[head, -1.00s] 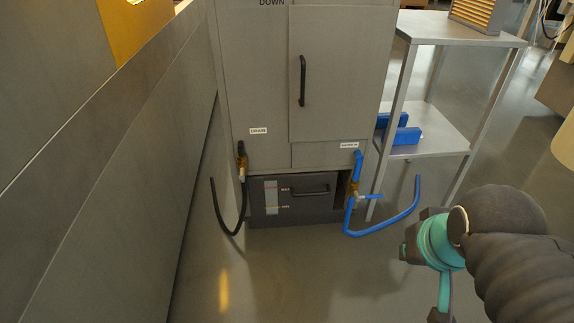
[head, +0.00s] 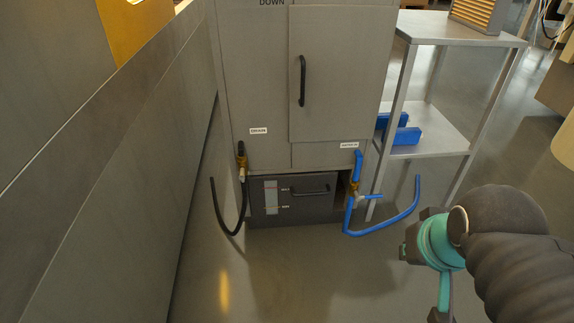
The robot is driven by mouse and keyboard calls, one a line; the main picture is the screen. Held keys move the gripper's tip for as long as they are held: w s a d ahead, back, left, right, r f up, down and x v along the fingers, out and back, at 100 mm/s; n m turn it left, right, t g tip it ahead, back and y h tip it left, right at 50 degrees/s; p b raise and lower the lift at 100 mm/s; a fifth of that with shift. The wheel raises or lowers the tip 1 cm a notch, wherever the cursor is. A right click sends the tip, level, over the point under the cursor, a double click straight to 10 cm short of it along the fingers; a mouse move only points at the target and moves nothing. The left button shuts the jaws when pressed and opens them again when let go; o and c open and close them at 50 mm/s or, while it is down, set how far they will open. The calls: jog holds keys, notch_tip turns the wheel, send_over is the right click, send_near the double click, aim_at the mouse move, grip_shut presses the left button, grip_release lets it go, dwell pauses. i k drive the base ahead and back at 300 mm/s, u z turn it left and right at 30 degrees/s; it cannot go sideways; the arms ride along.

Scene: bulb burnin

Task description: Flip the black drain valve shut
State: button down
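The drain valve (head: 242,160) is on the lower left front of the grey cabinet, below a small white label that seems to read DRAIN. Its body is brass, and its small black handle (head: 241,148) points up, roughly in line with the valve. A black hose (head: 240,215) hangs from it and curls to the left near the floor. My arm is at the lower right, well apart from the valve, and nothing of mine touches it.
The grey cabinet (head: 340,75) has a dark drawer (head: 325,205) at its base. A blue valve lever (head: 373,196) and blue hose (head: 385,230) are at its right. A metal shelf (head: 440,150) stands to the right. A grey wall panel (head: 130,200) is close on the left. The floor in front is clear.

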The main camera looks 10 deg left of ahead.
aim_at(242, 177)
jog(key=k, duration=0.65)
jog(key=u, duration=0.7)
jog(key=i, duration=1.25)
jog(key=z, duration=0.25)
